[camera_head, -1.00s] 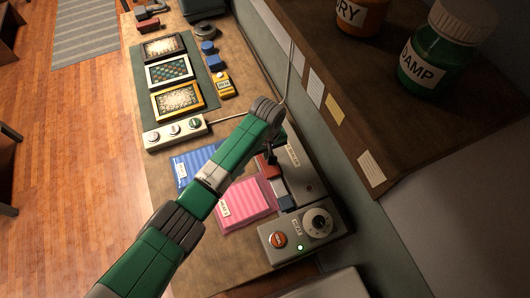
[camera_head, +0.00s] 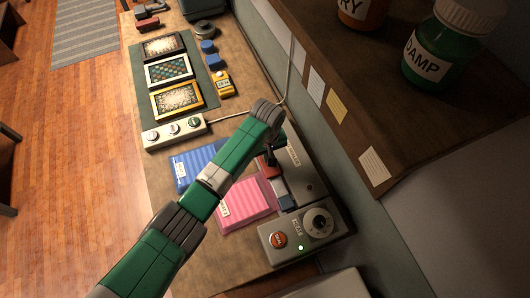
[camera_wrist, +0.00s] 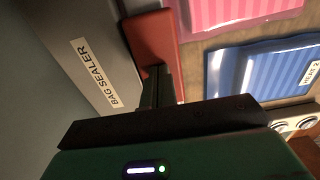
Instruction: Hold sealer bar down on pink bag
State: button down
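The grey bag sealer (camera_head: 304,174) stands by the wall, and its labelled housing (camera_wrist: 85,65) fills the upper left of the wrist view. Its red sealer bar (camera_wrist: 152,40) runs beside the housing; a piece of it (camera_head: 262,166) shows below my arm in the head view. The pink bag (camera_head: 243,204) lies flat with one end at the sealer; it also shows at the top of the wrist view (camera_wrist: 235,12). My gripper (camera_wrist: 158,75) points down at the red bar, its fingers close together with nothing seen between them. Whether the tips touch the bar is unclear.
The blue bag (camera_head: 190,168) lies next to the pink one. A white three-knob strip (camera_head: 174,131) and framed panels lie farther back. A shelf with jars (camera_head: 437,52) overhangs the right.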

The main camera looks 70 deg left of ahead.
jog(key=shift+f+b, duration=0.5)
jog(key=shift+f, duration=0.85)
dwell(3.2)
notch_tip(320, 180, up, 9)
jog(key=p, duration=0.9)
jog(key=shift+r, duration=0.15)
